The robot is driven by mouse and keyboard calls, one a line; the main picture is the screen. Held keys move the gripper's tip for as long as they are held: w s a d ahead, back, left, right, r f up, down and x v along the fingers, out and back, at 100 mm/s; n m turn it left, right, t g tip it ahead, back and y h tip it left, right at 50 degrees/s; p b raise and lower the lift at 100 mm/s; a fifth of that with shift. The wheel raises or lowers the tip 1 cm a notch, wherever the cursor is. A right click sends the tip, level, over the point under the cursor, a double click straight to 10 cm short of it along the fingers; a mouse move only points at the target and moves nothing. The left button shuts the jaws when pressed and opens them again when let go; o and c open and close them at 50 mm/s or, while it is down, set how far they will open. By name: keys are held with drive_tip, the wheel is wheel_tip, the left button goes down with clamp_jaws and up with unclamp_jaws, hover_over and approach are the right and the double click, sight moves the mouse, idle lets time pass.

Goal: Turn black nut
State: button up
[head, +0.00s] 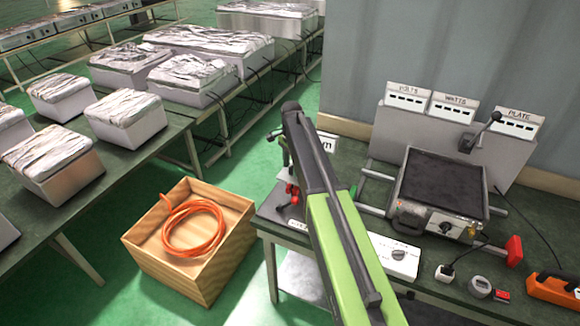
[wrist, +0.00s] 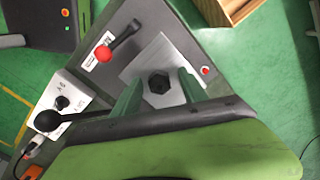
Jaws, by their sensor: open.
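The black nut (wrist: 159,83) is a dark hexagon on a grey metal plate (wrist: 140,68) in the wrist view. My gripper (wrist: 158,88) is open, with one green finger to the left of the nut and the other to its right. The nut shows in the gap between the fingers, and they do not appear to touch it. I cannot tell how far above the plate the fingertips are. In the head view my green and black arm covers this part of the bench, and the nut and fingertips are hidden.
A red-knobbed lever (wrist: 103,53) stands close by on the bench. A white box with black knobs (head: 395,258) and a hot-plate unit (head: 440,185) are to the right. A wooden crate with orange hose (head: 190,240) stands on the floor to the left.

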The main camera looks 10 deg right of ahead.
sight(291, 169)
wheel_tip(291, 169, up, 17)
drive_tip(key=p, duration=1.7)
drive_tip(key=shift+r, duration=0.2)
drive_tip(key=shift+f, duration=0.1)
